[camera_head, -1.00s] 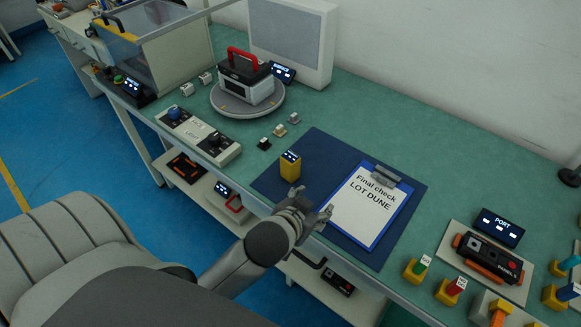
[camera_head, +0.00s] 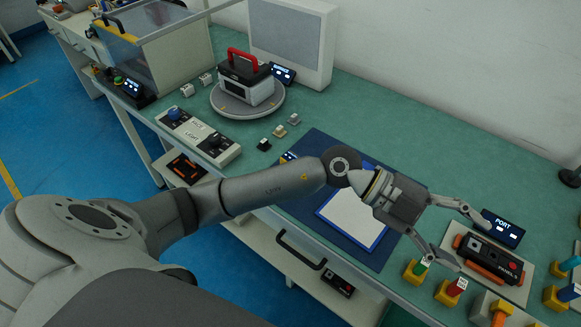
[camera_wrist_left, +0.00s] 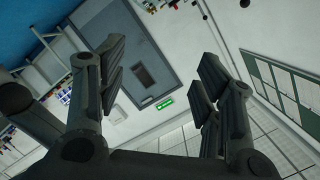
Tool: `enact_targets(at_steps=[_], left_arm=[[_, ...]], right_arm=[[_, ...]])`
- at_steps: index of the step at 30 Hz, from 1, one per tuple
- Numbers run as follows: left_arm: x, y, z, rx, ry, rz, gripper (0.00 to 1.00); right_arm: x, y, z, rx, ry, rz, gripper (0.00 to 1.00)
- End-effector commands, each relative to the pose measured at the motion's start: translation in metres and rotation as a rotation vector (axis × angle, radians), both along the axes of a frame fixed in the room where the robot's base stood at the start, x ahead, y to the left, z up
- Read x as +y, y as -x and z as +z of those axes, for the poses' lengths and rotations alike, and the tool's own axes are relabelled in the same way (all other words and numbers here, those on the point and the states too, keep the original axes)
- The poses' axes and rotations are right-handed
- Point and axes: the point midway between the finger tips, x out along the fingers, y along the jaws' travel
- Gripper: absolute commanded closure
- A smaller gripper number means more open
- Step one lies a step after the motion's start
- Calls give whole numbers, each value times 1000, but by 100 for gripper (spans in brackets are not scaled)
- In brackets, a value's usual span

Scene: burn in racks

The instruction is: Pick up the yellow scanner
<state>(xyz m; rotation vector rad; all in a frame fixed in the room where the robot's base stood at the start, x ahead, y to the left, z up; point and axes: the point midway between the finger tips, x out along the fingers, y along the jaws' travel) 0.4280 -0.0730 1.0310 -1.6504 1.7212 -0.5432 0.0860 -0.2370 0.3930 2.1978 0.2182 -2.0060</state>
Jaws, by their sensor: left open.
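The yellow scanner stands on the dark blue mat (camera_head: 318,146). My left arm covers most of it in the head view, and only its dark top with a small lit display (camera_head: 288,156) shows. My left gripper (camera_head: 468,243) is open and empty, well to the right of the scanner, above the bench near the panel device. In the left wrist view the open fingers (camera_wrist_left: 163,80) have nothing between them. They face a wall with a grey door, and the scanner does not show there. My right gripper is not in view.
A clipboard (camera_head: 350,222) lies on the mat, partly under my arm. A panel device (camera_head: 490,257), a PORT display (camera_head: 502,228) and yellow-based plugs (camera_head: 450,291) stand at right. A red-handled case (camera_head: 245,82) sits on a turntable at the back. Bench behind the mat is clear.

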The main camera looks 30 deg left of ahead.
Motion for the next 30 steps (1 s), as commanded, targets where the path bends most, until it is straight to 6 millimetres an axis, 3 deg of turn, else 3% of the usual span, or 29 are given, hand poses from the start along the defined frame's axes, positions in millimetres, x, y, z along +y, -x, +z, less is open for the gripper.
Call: enact_targets(at_steps=[3, 5, 9, 13, 18, 21, 24, 30], left_arm=[[29, -7, -52, 25, -324, -54, 39], [53, -14, -76, 50, -494, -49, 39], [130, -41, -115, 120, -894, 47, 39], [215, -68, -121, 198, -1228, 229, 39], [301, -88, -100, 282, -1524, 490, 39], [330, -91, -87, 314, -1615, 597, 39], [346, -92, -83, 333, -1662, 654, 39], [360, -93, -108, 342, -1674, 669, 39]], right_arm=[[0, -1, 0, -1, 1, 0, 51], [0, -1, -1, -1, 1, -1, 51], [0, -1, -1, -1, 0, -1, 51], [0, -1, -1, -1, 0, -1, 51], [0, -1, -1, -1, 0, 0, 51], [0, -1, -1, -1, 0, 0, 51], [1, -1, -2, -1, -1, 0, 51], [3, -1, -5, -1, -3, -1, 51]])
